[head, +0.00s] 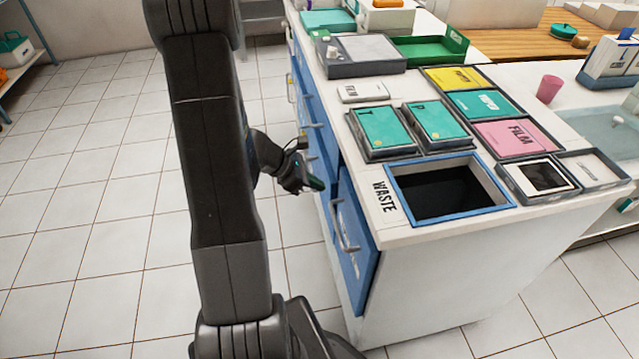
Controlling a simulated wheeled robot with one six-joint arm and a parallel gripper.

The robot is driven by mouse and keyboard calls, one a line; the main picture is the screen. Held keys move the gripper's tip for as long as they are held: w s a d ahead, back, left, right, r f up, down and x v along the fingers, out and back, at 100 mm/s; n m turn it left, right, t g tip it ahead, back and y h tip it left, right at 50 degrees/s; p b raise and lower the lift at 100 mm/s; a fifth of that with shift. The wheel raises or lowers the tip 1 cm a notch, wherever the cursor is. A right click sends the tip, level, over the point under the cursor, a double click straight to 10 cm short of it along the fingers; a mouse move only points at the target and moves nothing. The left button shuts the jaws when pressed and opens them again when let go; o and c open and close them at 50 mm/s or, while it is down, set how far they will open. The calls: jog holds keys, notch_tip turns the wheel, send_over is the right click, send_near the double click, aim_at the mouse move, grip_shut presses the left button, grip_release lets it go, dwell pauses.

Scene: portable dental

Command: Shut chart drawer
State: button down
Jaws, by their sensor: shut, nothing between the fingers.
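The blue drawer fronts (312,98) are on the left side of a white-topped cabinet, seen at a steep angle. Grey bar handles show on them. I cannot read a label that marks the chart drawer, and the angle hides how far any drawer stands out. My gripper (316,184) is beside these fronts, below the countertop's edge, with its fingers pointing right toward the blue face. It is shut and holds nothing. I cannot tell if it touches the front.
A blue front with a grey handle (346,228) is nearer, under the waste opening (397,203). The countertop (345,125) holds teal boxes (436,122), labelled trays and a green tray (432,47). The tiled floor (95,200) to the left is clear.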

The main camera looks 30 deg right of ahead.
aim_at(333, 184)
jog(key=shift+s+d, duration=0.1)
jog(key=shift+d, duration=0.4)
jog(key=shift+d, duration=0.1)
jog(key=shift+s+d+b, duration=0.15)
jog(key=shift+d+b, duration=0.2)
jog(key=shift+d, duration=0.15)
jog(key=shift+s+d+b, duration=0.15)
jog(key=shift+d+b, duration=0.2)
jog(key=shift+d, duration=0.15)
jog(key=shift+r, duration=0.1)
jog(key=shift+a, duration=0.15)
